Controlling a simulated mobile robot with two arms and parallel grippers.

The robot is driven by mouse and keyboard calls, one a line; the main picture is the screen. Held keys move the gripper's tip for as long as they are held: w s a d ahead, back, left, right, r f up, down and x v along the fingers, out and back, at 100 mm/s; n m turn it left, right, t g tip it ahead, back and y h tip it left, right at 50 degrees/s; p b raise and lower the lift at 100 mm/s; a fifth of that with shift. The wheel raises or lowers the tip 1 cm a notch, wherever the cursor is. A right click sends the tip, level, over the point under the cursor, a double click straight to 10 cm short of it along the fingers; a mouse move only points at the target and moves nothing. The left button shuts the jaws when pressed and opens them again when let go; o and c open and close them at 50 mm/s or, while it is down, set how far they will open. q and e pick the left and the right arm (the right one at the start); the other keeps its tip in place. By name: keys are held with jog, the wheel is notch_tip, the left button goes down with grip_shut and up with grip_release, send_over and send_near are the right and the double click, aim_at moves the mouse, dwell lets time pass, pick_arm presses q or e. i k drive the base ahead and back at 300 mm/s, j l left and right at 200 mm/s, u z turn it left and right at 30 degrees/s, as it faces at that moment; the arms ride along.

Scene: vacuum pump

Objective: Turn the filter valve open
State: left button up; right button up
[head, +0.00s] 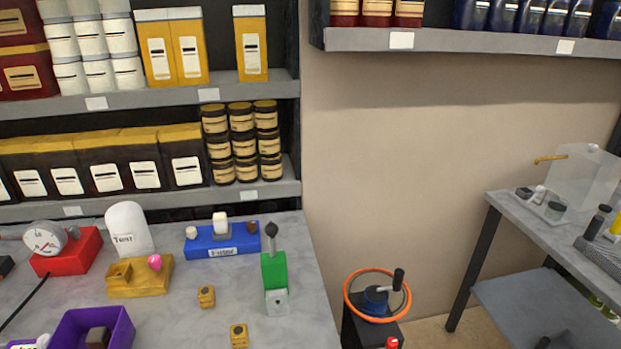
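I cannot tell for sure which part is the filter valve. A blue block (222,242) with a white top piece and small knobs sits on the left table; its front label is too small to read surely. A round unit with an orange ring (350,296), a blue centre and a black handle (398,279) stands right of the table. Neither of my grippers shows in the head view.
The left table (310,295) also holds a red gauge block (68,250), a yellow block (140,277), a purple tray (125,325), a white labelled piece (128,228) and two small yellow cubes. Shelves stand behind. A right table (510,212) holds a clear tank (588,178).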

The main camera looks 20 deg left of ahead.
aim_at(191, 232)
jog(key=u, duration=1.2)
jog(key=k+j+z, duration=0.05)
